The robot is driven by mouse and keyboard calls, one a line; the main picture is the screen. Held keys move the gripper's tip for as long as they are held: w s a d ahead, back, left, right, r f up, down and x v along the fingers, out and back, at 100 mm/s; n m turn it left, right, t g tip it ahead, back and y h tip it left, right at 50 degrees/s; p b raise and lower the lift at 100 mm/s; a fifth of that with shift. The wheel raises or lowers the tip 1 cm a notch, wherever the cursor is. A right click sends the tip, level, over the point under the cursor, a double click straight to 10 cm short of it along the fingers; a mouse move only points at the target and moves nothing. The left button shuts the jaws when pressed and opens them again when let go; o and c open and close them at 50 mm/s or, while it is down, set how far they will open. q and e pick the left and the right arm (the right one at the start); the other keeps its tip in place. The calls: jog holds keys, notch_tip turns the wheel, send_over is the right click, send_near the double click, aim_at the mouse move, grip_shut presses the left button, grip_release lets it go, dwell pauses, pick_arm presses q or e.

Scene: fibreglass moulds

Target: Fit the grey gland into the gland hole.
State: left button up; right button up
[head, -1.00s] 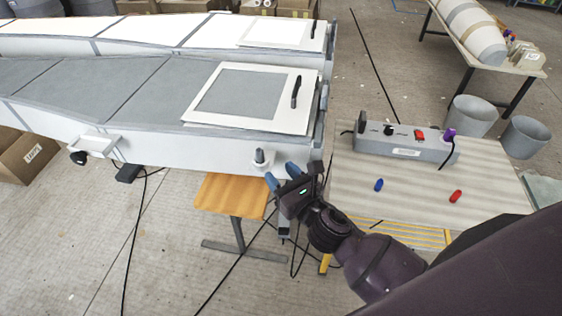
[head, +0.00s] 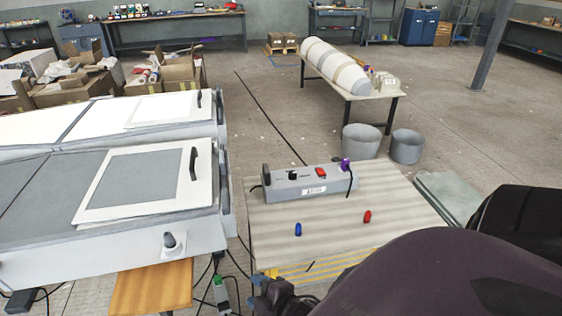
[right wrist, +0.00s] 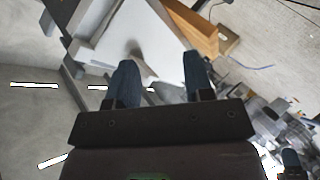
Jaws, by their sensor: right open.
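The grey gland (head: 170,240) is at the white end face of the mould (head: 110,249), against a pale square plate. The gland hole is not visible as an opening, and I cannot tell how deep the gland sits. My right gripper (head: 268,285) is at the lower edge of the head view, right of the gland and apart from it. In the right wrist view its two blue fingers (right wrist: 160,78) are spread with nothing between them. A small grey shape beyond them against the white mould may be the gland. My left gripper is not in view.
A table (head: 400,206) right of the mould carries a grey box (head: 310,185) with switches and a purple plug, a blue piece (head: 298,229) and a red piece (head: 367,216). A wooden stand (head: 150,288) is below the mould. Cables lie on the floor between.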

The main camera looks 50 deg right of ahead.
jog(key=s+d+f+m+g, duration=0.1)
jog(key=s+f+m, duration=0.3)
jog(key=m, duration=0.6)
jog(key=shift+s+d+g, duration=0.3)
jog(key=shift+s+d, duration=0.25)
jog(key=shift+s, duration=0.25)
jog(key=shift+c, duration=0.5)
jog(key=shift+s+d, duration=0.1)
